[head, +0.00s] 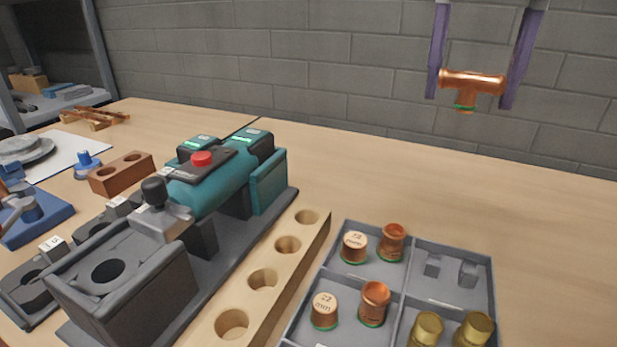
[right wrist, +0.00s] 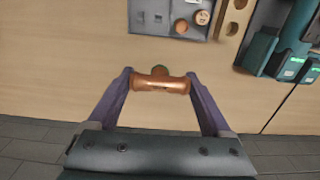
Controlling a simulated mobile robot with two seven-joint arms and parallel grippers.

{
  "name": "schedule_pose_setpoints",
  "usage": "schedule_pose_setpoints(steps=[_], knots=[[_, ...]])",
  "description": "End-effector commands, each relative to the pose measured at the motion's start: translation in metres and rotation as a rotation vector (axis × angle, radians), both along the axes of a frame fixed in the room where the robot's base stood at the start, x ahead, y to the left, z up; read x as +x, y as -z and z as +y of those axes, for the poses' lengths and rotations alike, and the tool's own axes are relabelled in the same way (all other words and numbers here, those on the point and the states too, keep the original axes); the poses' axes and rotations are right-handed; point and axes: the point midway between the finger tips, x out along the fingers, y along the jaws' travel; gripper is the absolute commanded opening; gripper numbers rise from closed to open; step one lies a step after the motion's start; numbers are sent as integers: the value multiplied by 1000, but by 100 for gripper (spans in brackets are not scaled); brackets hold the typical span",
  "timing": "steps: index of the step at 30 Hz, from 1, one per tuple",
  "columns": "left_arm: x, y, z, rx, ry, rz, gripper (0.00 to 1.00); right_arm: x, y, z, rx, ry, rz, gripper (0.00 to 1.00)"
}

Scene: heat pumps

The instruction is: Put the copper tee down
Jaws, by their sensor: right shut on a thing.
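The copper tee (head: 472,84) is a shiny orange pipe piece with a green-banded branch pointing down. My right gripper (head: 474,80) is shut on it, one purple finger at each end of its straight run, and holds it up in the air toward the back right. In the right wrist view the tee (right wrist: 160,83) also lies between the two fingertips (right wrist: 160,80), with table behind it. Below and nearer is a grey divided tray (head: 484,264); its back right compartment holds only small grey holder blocks (head: 450,268). My left gripper is not in view.
Copper fittings (head: 374,300) and brass pieces (head: 427,328) stand in the other tray compartments. A wooden block with holes (head: 288,244) and a teal machine with a red button (head: 215,180) stand left of the tray. The table behind and right of the tray is clear.

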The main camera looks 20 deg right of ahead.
Motion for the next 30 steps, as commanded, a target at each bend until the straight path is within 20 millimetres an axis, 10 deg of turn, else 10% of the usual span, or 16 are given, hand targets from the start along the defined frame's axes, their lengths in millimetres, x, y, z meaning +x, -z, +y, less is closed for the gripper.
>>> schedule_pose_setpoints(steps=[16, 30], knots=[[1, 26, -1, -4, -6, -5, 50, -2, 135, -2, -1, 7, 4, 8], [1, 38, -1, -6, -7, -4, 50, -1, 197, -2, -1, 6, 2, 8]])
